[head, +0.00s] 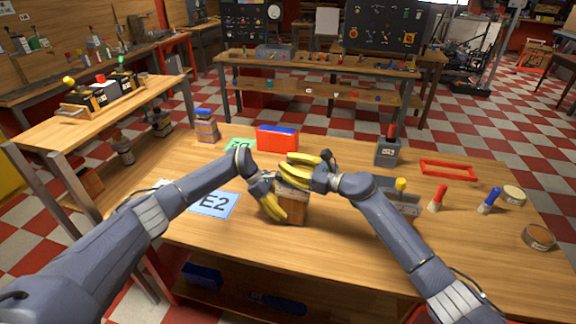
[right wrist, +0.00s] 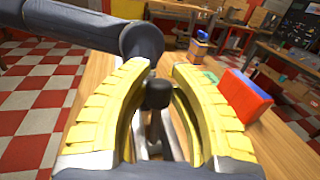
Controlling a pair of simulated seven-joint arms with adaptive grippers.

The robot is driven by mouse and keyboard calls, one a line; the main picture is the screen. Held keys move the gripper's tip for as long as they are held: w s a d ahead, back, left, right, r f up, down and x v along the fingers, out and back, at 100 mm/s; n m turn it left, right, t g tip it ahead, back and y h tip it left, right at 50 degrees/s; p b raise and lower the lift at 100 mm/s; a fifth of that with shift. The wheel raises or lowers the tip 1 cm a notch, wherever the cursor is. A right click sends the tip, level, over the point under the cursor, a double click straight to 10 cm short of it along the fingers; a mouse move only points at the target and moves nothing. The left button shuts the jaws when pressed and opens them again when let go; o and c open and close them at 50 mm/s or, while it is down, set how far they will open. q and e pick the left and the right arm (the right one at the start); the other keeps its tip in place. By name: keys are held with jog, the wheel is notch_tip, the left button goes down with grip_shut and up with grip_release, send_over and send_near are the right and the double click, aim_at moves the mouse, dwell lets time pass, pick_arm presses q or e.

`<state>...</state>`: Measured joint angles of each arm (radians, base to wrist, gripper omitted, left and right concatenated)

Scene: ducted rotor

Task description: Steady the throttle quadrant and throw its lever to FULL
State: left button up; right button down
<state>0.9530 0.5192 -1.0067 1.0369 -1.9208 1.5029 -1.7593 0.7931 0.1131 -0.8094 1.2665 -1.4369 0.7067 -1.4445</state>
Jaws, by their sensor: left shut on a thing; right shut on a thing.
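The throttle quadrant (head: 294,208) is a brown, wood-coloured block with a grey top, standing on the workbench between my grippers. My left gripper (head: 274,207) is low on its left side, its yellow fingers shut on the body. My right gripper (head: 292,170) is over the top, with its yellow fingers shut on the lever. In the right wrist view, the lever's black knob (right wrist: 157,95) shows between the two curved fingers, with a grey stem below. The fingers hide much of the lever and the top. I cannot read any FULL mark.
A red box with a blue top (head: 277,139) stands behind the quadrant. A blue E2 card (head: 213,204) lies to the left. A dark box with a red handle (head: 388,151) and a grey box with a yellow knob (head: 408,205) stand to the right. A red frame (head: 448,170) lies farther right.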

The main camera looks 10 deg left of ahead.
jog(key=shift+d, duration=0.1)
pick_arm(q)
jog(key=shift+a, duration=0.1)
pick_arm(e)
jog(key=d+f+m+t+y, duration=0.1)
jog(key=d+m+t+y, duration=0.3)
jog(key=d+y, duration=0.3)
jog(key=shift+d+f+t+y, duration=0.3)
jog(key=shift+d+f+t, duration=0.1)
jog(key=shift+t, duration=0.4)
jog(key=shift+f, duration=0.1)
dwell(0.4)
jog(key=c, duration=1.1)
grip_release()
jog(key=shift+c, duration=0.2)
jog(key=shift+r, duration=0.2)
notch_tip(320, 180, up, 10)
